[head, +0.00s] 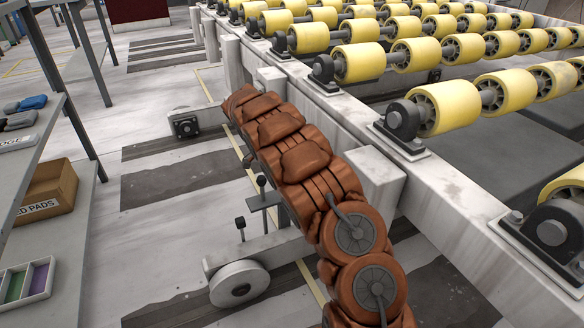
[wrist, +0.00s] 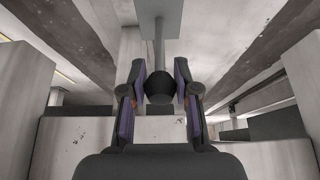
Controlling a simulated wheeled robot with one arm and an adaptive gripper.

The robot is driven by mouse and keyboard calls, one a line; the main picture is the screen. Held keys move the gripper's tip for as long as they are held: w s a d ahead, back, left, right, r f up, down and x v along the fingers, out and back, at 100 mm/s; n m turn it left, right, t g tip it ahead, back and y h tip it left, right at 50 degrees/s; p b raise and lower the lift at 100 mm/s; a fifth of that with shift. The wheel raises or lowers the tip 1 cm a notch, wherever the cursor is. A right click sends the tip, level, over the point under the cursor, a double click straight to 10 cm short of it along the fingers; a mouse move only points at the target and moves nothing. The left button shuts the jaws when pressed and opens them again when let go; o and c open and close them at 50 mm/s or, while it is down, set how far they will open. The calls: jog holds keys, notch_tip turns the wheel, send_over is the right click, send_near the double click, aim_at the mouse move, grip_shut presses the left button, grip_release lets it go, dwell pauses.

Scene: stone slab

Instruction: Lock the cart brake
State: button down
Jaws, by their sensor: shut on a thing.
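In the wrist view my gripper (wrist: 160,92) has its two dark fingers with purple pads on either side of a dark ball knob (wrist: 159,88), shut on it. The knob sits on the end of a grey rod (wrist: 159,45) that runs to a flat grey plate (wrist: 160,14). In the head view my brown arm hides the gripper. Beside the arm, a lever with a dark knob (head: 262,181) stands on a small grey plate (head: 264,202), and a shorter lever (head: 240,223) stands above a white wheel (head: 238,283). I cannot tell which lever is held.
A pale frame (head: 455,190) with yellow rollers (head: 450,105) runs along the right, close to my arm. A grey bench at the left holds a cardboard box (head: 47,193) and a divided tray (head: 27,282).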

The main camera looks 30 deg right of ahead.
jog(key=shift+a+f, duration=0.4)
jog(key=shift+a, duration=0.4)
jog(key=shift+a+f, duration=0.1)
jog(key=c, duration=1.2)
grip_release()
jog(key=o, duration=0.4)
jog(key=shift+c, duration=0.2)
jog(key=shift+r, duration=0.25)
jog(key=v, duration=1.1)
jog(key=shift+r, duration=0.35)
jog(key=shift+w, duration=0.1)
